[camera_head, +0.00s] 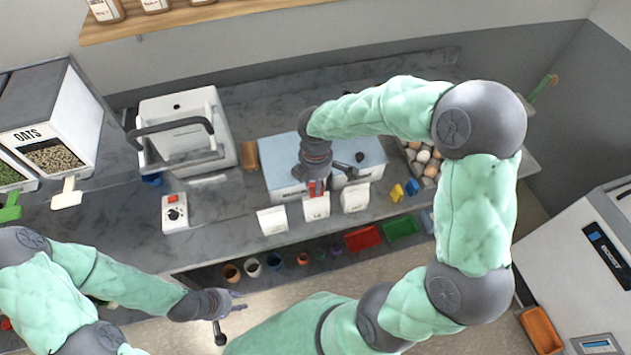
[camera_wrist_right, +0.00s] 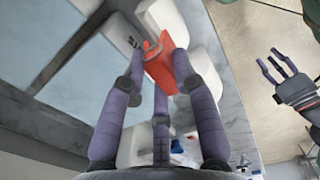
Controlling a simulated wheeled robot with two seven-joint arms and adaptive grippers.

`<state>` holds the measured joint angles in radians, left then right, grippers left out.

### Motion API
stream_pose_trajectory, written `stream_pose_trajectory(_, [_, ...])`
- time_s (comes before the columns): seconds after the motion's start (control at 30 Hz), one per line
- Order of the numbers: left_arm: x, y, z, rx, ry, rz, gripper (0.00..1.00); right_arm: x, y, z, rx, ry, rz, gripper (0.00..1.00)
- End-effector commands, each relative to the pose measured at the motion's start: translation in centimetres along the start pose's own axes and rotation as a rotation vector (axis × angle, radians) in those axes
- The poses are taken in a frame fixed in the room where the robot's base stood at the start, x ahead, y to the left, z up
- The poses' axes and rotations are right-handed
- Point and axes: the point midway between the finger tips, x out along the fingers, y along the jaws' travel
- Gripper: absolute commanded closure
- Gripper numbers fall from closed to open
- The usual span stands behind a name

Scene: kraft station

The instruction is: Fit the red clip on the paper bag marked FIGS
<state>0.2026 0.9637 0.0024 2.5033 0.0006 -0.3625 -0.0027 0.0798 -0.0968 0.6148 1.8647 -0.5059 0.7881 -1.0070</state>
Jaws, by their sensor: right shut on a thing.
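The red clip (camera_head: 317,188) is between the fingers of my right gripper (camera_head: 316,180), at the top of the middle white paper bag (camera_head: 316,208). In the right wrist view the clip (camera_wrist_right: 170,66) is orange-red and the fingers close around it. Whether it grips the bag's top edge cannot be told. Two more white paper bags stand on either side, a left one (camera_head: 272,221) and a right one (camera_head: 355,197). Their markings are too small to read, so I cannot tell which says FIGS. My left gripper (camera_head: 232,312) is open and empty, low in front of the counter.
A pale blue-topped box (camera_head: 280,165) stands close behind the bags. Yellow clips (camera_head: 397,192) and a tray of eggs (camera_head: 424,160) are to the right. A white switch box (camera_head: 174,212) is to the left. Red (camera_head: 362,238) and green (camera_head: 401,227) bins sit below the front edge.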

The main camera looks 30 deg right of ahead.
Motion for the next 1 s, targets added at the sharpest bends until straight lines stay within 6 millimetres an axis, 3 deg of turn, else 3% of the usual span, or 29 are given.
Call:
stream_pose_trajectory(0.53, [-0.1, 0.1, 0.0, 0.000, 0.000, 0.000, 0.60, 0.0, 0.0, 0.0, 0.000, 0.000, 0.000, 0.90])
stream_pose_trajectory(1.0, [0.6, -0.2, 0.0, 0.000, 0.000, 0.000, 0.60, 1.1, 0.0, 0.0, 0.000, 0.000, -0.001, 0.90])
